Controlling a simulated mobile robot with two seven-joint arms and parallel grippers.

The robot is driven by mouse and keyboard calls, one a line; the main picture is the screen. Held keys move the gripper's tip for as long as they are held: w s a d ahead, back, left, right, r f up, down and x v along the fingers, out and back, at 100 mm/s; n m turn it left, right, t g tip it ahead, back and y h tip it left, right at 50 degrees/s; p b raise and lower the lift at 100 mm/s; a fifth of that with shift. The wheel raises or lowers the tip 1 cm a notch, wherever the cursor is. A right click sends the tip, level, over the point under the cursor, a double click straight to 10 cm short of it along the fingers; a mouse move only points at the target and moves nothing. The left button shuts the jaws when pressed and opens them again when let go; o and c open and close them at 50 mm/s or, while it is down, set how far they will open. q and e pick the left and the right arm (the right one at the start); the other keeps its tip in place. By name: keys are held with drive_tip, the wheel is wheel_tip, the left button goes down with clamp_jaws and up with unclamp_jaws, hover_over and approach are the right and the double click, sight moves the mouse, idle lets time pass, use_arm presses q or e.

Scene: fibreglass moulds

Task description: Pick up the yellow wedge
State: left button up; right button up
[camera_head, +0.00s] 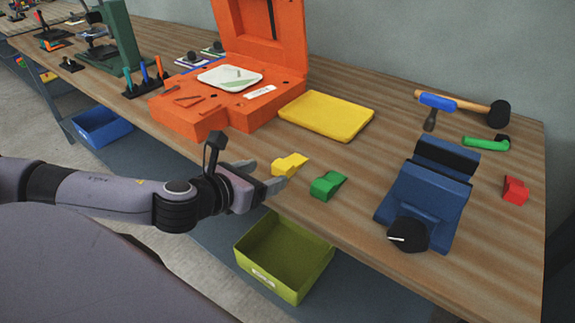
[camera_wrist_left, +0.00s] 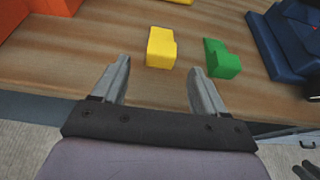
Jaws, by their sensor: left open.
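The yellow wedge (camera_head: 290,164) lies on the wooden workbench near its front edge, just left of the green wedge (camera_head: 328,185). My left gripper (camera_head: 265,176) comes in from the left, open and empty, with its fingers pointing at the yellow wedge. In the left wrist view the yellow wedge (camera_wrist_left: 161,47) sits ahead of and between the two fingertips of the left gripper (camera_wrist_left: 157,68), apart from both. The green wedge (camera_wrist_left: 221,59) is just beyond the right fingertip there. My right gripper is in neither gripper position I can make out in the head view; a dark piece at the wrist view's lower right corner is unclear.
An orange open case (camera_head: 208,107) and a yellow tray (camera_head: 328,115) stand behind the wedge. A blue vise (camera_head: 432,190) is to the right, with a red block (camera_head: 515,190) beyond. A green bin (camera_head: 284,256) is below the bench edge.

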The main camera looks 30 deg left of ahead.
sight(278, 168)
use_arm(q)
drive_tip(key=shift+x, duration=2.35)
drive_tip(key=shift+d+r, duration=0.1)
drive_tip(key=shift+r, duration=0.1)
drive_tip(key=c, duration=1.1)
drive_tip(key=shift+c, duration=0.2)
drive_tip(key=shift+r, duration=0.1)
